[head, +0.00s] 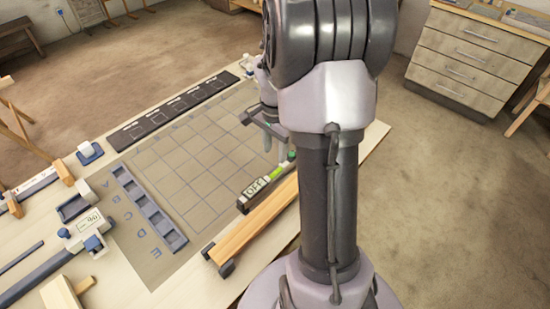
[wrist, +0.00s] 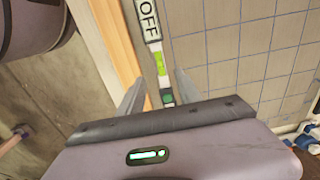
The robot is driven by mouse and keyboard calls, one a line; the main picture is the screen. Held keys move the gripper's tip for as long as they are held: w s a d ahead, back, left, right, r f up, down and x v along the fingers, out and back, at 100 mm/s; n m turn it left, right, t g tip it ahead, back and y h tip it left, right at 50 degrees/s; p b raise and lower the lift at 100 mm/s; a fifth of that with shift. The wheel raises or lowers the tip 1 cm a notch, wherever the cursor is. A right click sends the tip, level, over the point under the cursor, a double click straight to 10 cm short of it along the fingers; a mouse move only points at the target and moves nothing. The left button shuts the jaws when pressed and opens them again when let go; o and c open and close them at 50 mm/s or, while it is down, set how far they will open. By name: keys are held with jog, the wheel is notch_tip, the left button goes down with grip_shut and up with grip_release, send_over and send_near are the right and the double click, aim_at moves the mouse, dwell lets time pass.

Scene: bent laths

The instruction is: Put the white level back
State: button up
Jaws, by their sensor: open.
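A slim bar with a white "OFF" face and a bright green vial, which looks like the level (head: 275,174), lies along the mat's near right edge, beside a wooden rail. In the wrist view the level (wrist: 159,62) runs from the top down between my fingers, with a dark green part near its lower end. My gripper (head: 275,150) is open over the far end of the level. In the wrist view my gripper (wrist: 160,88) has one finger on each side of the bar, with gaps. My palm hides the bar's lowest end, and I cannot tell the fingers' exact height.
The wooden rail (head: 255,222) runs close alongside the level. The gridded mat (head: 190,165) is mostly clear. A slotted dark tray (head: 150,208), a black strip with square outlines (head: 172,112) and a white device with a display (head: 90,222) stand around it.

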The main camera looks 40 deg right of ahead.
jog(key=s+a+r+n+t, duration=0.1)
jog(key=a+r+n+t, duration=0.3)
jog(key=a+r, duration=0.95)
jog(key=s+a+r+n+t+y+b, duration=0.1)
jog(key=s+a+r+n+y, duration=0.1)
jog(key=s+a+n, duration=0.6)
jog(key=s+a, duration=0.3)
jog(key=a, duration=0.2)
jog(key=shift+s+a+r+n+t, duration=0.15)
jog(key=shift+s+a+n+t, duration=0.1)
jog(key=shift+a+n+t, duration=0.15)
